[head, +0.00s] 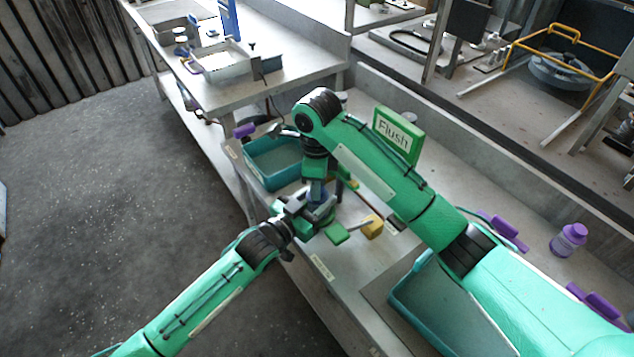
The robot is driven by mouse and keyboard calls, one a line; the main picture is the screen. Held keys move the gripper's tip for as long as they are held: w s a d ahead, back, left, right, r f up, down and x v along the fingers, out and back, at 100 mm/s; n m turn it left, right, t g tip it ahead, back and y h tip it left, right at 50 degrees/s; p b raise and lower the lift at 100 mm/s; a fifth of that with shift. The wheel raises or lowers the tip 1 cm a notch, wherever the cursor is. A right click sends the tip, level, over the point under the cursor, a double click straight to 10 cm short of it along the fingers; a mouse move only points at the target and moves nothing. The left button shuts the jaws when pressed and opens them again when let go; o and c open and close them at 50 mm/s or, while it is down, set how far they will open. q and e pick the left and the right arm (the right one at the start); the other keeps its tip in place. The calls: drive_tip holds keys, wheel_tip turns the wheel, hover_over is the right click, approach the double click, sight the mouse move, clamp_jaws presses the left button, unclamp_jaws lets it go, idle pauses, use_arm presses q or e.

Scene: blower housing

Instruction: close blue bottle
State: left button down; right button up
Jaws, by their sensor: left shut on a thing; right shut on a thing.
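The blue bottle (317,193) is mostly hidden between my two grippers above the grey bench; only a small dark blue part shows. My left gripper (304,207) reaches in from the lower left and is shut on the bottle from the side. My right gripper (319,180) points down from above and is shut at the top of the bottle, apparently on its cap, which I cannot make out. Whether the cap sits fully on the bottle is hidden.
A teal bin (272,168) stands behind the grippers, and another teal bin (425,318) is at the front, partly under my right arm. A green "Flush" sign (398,135), a yellow object (373,227) and a purple-capped bottle (569,241) are on the bench.

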drive_tip(key=o, duration=1)
drive_tip(key=shift+r, duration=0.15)
wheel_tip(320, 180, up, 12)
drive_tip(key=shift+w, duration=0.1)
use_arm(q)
drive_tip(key=c, duration=0.6)
unclamp_jaws()
drive_tip(key=b+v, duration=0.1)
drive_tip(key=v, duration=1.2)
drive_tip(key=shift+s+a, duration=0.3)
use_arm(e)
drive_tip(key=shift+f, duration=0.8)
